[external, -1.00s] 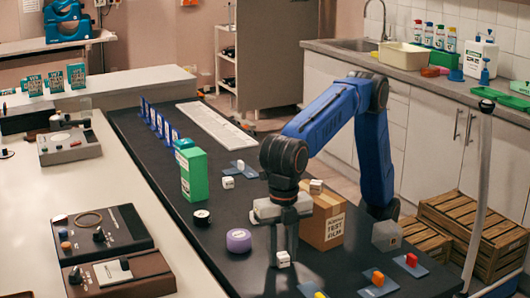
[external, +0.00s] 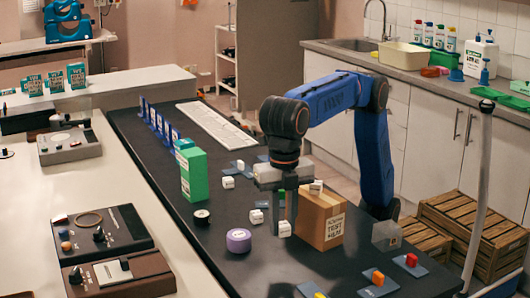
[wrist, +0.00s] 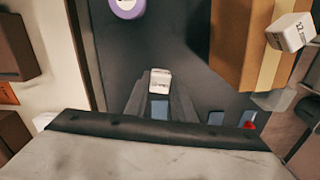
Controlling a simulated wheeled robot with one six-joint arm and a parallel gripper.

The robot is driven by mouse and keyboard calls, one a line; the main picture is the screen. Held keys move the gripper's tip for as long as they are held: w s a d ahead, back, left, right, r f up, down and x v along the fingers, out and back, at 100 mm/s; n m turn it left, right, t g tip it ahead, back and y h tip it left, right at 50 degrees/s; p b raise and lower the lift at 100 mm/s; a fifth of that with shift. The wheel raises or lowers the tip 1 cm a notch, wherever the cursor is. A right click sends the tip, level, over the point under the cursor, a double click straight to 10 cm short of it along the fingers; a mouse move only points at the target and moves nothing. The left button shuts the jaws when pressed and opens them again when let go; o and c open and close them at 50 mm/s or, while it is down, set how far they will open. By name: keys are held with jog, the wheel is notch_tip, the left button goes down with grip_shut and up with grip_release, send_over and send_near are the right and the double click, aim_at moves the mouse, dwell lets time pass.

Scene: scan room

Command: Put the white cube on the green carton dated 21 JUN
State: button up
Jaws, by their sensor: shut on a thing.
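My gripper (external: 284,228) is shut on a white cube (external: 284,229), held above the black table. In the wrist view the white cube (wrist: 160,79) sits between the fingertips, with small print on it. A tall green carton (external: 193,174) stands upright on the table, left of and beyond the gripper; its label is too small to read. Several small teal-green cartons (external: 55,81) stand on the white counter at the back left, their print also unreadable. Other white cubes are on the table (external: 228,183), nearer the gripper (external: 257,216), and on the brown box (external: 316,187).
The brown box (external: 322,218) stands close right of my gripper. Blue upright holders (external: 157,121) and a white keyboard-like strip (external: 217,126) are farther back.

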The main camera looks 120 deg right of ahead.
jog(key=shift+r, duration=0.6)
jog(key=shift+w+d+r, duration=0.2)
jog(key=shift+w+d, duration=0.05)
jog(key=shift+d, duration=0.15)
jog(key=w+d+r+m, duration=0.2)
jog(key=w+d+r, duration=0.2)
jog(key=d, duration=0.6)
jog(key=m, duration=0.6)
send_near(193, 152)
jog(key=shift+d+f, duration=0.1)
jog(key=shift+f, duration=2.9)
jog(key=shift+f, duration=0.1)
jog(key=o, duration=1)
